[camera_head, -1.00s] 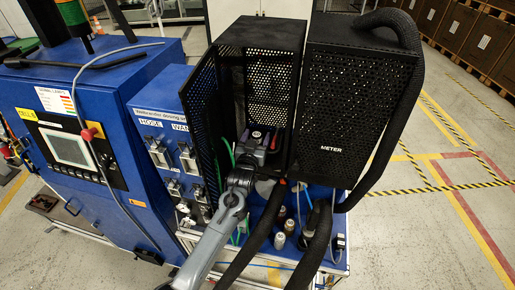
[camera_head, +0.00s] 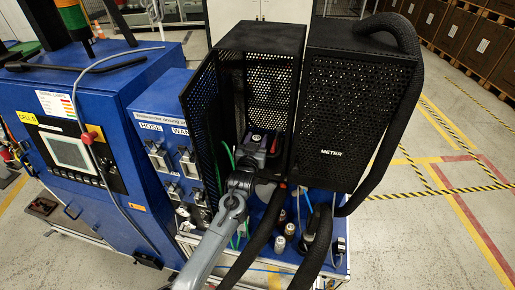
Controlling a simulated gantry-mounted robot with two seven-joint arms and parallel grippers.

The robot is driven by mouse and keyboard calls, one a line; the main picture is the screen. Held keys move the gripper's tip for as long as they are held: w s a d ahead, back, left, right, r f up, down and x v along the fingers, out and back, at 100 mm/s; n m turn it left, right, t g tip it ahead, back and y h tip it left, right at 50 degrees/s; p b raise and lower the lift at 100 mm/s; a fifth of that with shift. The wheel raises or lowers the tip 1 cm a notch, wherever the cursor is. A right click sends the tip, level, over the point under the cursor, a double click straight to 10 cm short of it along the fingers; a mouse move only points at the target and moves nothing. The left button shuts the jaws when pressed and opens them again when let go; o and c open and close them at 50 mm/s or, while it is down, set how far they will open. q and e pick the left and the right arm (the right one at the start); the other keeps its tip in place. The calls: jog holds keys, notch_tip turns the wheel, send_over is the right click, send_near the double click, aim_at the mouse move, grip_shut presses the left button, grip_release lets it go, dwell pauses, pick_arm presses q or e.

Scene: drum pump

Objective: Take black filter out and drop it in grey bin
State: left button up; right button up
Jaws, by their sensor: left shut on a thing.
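My left gripper (camera_head: 257,148) reaches into the open black perforated cabinet (camera_head: 272,90), low down in front of its back wall. It is shut on a dark thing there, which looks to be the black filter, but my own wrist and fingers hide most of it. My grey left arm comes in from the lower edge. My right gripper is not in view. No grey bin can be made out in this view.
The cabinet's perforated door (camera_head: 203,124) stands open at left. A closed black METER box (camera_head: 352,118) stands close at right, with a thick black hose (camera_head: 388,140). Small bottles (camera_head: 289,231) stand below. A blue control cabinet (camera_head: 90,160) is at left; floor at right is clear.

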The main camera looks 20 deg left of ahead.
pick_arm(q)
jog(key=shift+r+p, duration=1.2)
jog(key=shift+r, duration=0.4)
jog(key=shift+r+p, duration=1.5)
jog(key=shift+r, duration=0.35)
jog(key=shift+r+p, duration=1.65)
jog(key=shift+r, duration=0.4)
jog(key=shift+s+d+r+p, duration=0.1)
jog(key=shift+s+r+p, duration=0.05)
jog(key=shift+s+p, duration=0.75)
jog(key=s+d+p, duration=0.1)
jog(key=s+p, duration=0.3)
jog(key=s, duration=0.6)
jog(key=shift+f, duration=0.2)
jog(key=shift+s, duration=0.1)
